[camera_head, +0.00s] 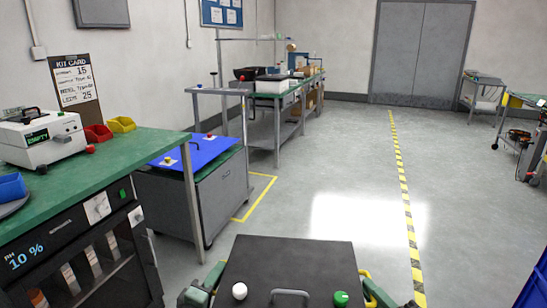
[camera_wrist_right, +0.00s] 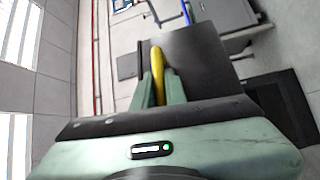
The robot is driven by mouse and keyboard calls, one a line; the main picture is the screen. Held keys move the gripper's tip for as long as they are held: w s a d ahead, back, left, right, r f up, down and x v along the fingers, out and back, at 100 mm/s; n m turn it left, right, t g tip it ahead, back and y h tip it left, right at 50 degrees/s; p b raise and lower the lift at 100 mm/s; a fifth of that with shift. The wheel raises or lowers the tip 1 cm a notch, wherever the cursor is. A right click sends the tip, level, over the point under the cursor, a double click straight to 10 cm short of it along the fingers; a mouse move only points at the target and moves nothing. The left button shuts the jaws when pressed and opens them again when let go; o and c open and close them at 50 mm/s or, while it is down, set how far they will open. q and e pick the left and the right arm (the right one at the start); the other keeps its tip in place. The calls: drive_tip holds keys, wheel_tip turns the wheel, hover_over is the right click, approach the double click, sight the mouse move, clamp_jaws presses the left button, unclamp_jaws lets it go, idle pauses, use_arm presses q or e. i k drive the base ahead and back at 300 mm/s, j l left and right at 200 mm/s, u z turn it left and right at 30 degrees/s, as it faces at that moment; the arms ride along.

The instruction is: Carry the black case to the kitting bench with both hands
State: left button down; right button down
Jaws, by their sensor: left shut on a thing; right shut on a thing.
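The black case (camera_head: 290,262) is at the bottom centre of the head view, its flat dark lid up, with a grey handle, a white knob and a green knob near its front edge. My left gripper (camera_head: 208,285) is shut at the case's left side; what it grips there is mostly hidden. My right gripper (camera_head: 372,290) is shut on the yellow handle at the case's right side. In the right wrist view, the green fingers (camera_wrist_right: 159,92) close around this yellow handle beside the dark case (camera_wrist_right: 200,62). A green-topped bench (camera_head: 130,160) with a kit card sign (camera_head: 77,80) stands at left.
A white device (camera_head: 42,138), red and yellow bins (camera_head: 121,124) and a blue bin stand on the green bench. A grey cabinet with a blue top (camera_head: 195,152) is beside it. The floor ahead is open, with a yellow-black stripe (camera_head: 403,195) at right and grey doors (camera_head: 422,52) beyond.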

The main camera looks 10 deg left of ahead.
sight(152, 139)
drive_tip(key=i, duration=1.1)
drive_tip(key=i+l+u, duration=0.15)
drive_tip(key=i+u, duration=0.2)
drive_tip(key=i, duration=0.4)
